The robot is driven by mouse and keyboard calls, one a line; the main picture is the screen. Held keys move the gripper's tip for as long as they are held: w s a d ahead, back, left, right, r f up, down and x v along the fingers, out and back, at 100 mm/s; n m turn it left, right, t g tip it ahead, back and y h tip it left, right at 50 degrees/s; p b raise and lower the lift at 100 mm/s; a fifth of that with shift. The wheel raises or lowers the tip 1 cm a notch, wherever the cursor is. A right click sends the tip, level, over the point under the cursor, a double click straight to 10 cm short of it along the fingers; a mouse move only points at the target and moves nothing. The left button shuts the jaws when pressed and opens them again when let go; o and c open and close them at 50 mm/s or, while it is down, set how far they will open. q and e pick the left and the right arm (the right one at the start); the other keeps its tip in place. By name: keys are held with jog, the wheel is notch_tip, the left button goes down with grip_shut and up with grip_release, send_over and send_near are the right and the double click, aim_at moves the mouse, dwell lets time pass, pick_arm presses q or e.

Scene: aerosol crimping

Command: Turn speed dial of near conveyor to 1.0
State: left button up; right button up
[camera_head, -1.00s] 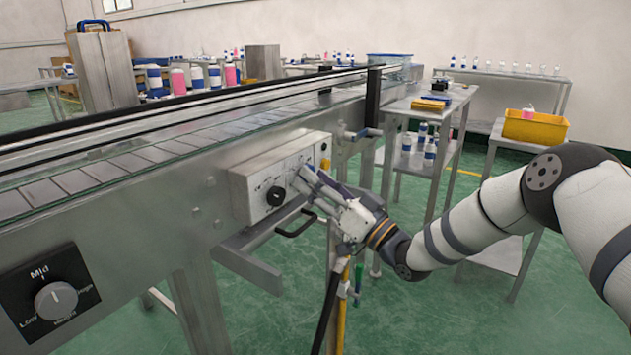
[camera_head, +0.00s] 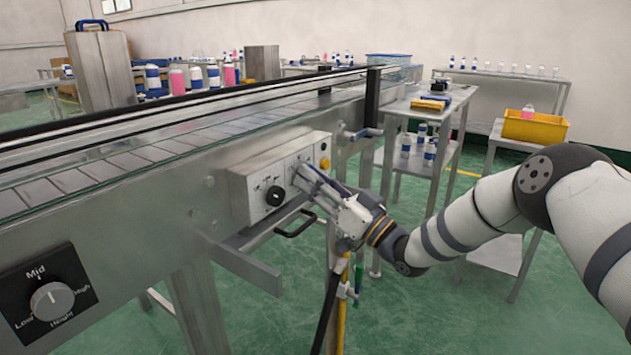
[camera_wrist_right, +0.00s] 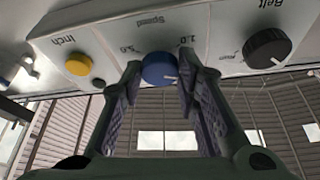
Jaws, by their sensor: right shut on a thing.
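The near conveyor's control box (camera_head: 240,195) is a light metal panel on the conveyor's side. In the right wrist view its blue speed dial (camera_wrist_right: 158,69) shows under an upside-down "Speed" label, with "1.0" printed at its upper right. The dial's white mark points right and slightly down in that view. My right gripper (camera_wrist_right: 161,82) has its two fingers on either side of the blue dial and is shut on it. In the head view my right gripper (camera_head: 308,178) reaches the box and hides the dial. My left gripper is not in view.
The black belt knob (camera_wrist_right: 267,48) and a yellow inch button (camera_wrist_right: 79,64) flank the dial. A black handle (camera_head: 296,224) sticks out below the box. A height knob (camera_head: 52,301) is at the near left. A side table (camera_head: 395,107) stands beyond my arm.

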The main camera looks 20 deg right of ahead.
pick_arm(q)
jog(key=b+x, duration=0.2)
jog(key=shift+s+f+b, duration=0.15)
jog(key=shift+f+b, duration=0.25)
pick_arm(e)
jog(key=n+g+y, duration=0.1)
jog(key=n+g, duration=0.1)
jog(key=n, duration=0.3)
jog(key=n+g+y, duration=0.2)
jog(key=n, duration=0.3)
jog(key=n+g+y, duration=0.1)
jog(key=n+g, duration=0.1)
jog(key=n, duration=0.3)
jog(key=shift+w+d+y, duration=0.2)
jog(key=shift+d+y, duration=0.05)
jog(key=shift+y, duration=0.15)
jog(key=shift+n, duration=0.4)
jog(key=o, duration=1.2)
jog(key=shift+r, duration=0.1)
jog(key=shift+c, duration=0.2)
jog(key=shift+d, duration=0.1)
jog(key=v, duration=1.2)
